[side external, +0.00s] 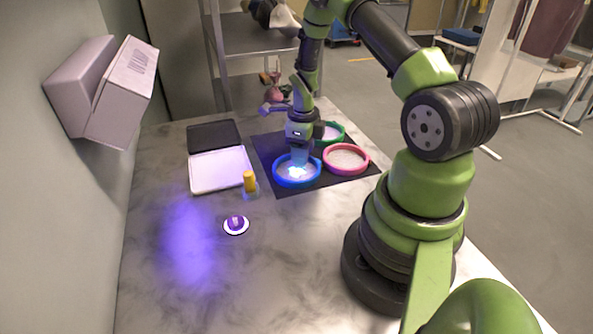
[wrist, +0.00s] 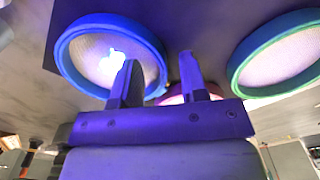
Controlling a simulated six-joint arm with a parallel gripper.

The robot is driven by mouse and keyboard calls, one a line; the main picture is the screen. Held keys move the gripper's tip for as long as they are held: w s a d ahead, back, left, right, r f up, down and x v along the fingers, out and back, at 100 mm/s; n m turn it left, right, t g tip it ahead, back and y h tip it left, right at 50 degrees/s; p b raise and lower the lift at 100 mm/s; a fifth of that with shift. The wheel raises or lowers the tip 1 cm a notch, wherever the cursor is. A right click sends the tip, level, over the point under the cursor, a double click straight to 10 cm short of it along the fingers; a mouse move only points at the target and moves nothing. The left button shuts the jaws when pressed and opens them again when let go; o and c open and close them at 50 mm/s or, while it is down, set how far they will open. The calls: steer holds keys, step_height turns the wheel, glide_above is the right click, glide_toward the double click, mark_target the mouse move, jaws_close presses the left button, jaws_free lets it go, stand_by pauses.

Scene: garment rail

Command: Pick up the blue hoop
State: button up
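The blue hoop (side external: 290,184) lies flat on the black mat, with a pale mesh inside it. In the wrist view the blue hoop (wrist: 64,58) fills the upper left. My gripper (side external: 299,160) points down at the hoop in the side view. In the wrist view my gripper (wrist: 158,60) is open, its two fingers apart. One finger overlaps the hoop's inside, the other shows beyond its right rim, so that rim appears between them. I cannot tell how far above the mat the fingertips are.
A pink hoop (side external: 345,174) lies right of the blue one, and a green hoop (side external: 340,131) behind. All are on the black mat (side external: 264,148). A white tray (side external: 217,171), black tray (side external: 213,134), yellow cylinder (side external: 249,181) and purple-topped disc (side external: 235,225) stand left. The front table is clear.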

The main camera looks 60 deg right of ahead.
steer(key=shift+f, duration=0.25)
jaws_close()
steer(key=shift+r, duration=0.15)
